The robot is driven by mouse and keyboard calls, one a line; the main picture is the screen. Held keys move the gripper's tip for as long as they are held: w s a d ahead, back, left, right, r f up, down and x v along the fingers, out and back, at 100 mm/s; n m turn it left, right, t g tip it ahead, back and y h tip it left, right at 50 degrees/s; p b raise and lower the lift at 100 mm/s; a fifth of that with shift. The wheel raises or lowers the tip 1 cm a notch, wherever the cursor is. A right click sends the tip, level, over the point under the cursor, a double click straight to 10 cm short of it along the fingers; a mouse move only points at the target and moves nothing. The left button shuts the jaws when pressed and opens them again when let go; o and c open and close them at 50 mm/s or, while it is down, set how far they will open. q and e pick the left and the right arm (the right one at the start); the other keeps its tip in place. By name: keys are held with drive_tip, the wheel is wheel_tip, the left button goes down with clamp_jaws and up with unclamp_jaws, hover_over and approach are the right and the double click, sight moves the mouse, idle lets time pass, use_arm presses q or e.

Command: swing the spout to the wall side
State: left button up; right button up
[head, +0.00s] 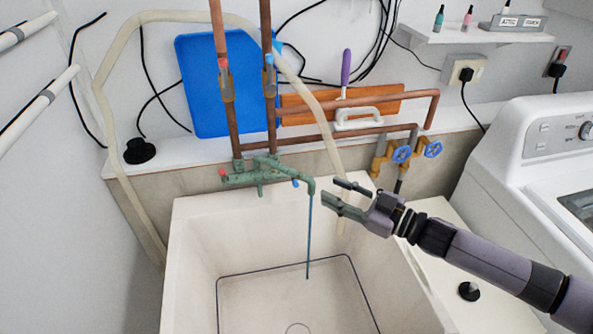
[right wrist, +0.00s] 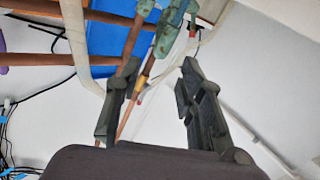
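The green, weathered faucet (head: 262,172) is fixed at the back of the sink below two copper pipes. Its spout (head: 311,186) sticks out at the right end and bends down over the sink. A thin blue stream, seemingly water, runs from its tip into the basin. My right gripper (head: 329,188) is open and empty just right of the spout, fingertips facing it with a small gap. In the right wrist view, green faucet parts (right wrist: 168,32) show beyond and between the open fingers (right wrist: 160,66). Contact cannot be made out. My left gripper is not in view.
The pale sink (head: 200,245) holds a wire rack outline. A pale hose (head: 320,112) hangs behind the spout. A washing machine (head: 545,150) stands at right.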

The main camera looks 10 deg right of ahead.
sight(297, 171)
drive_tip(key=p+x, duration=0.2)
drive_tip(key=x, duration=0.9)
drive_tip(key=shift+a, duration=0.15)
drive_tip(key=shift+c, duration=0.2)
clamp_jaws()
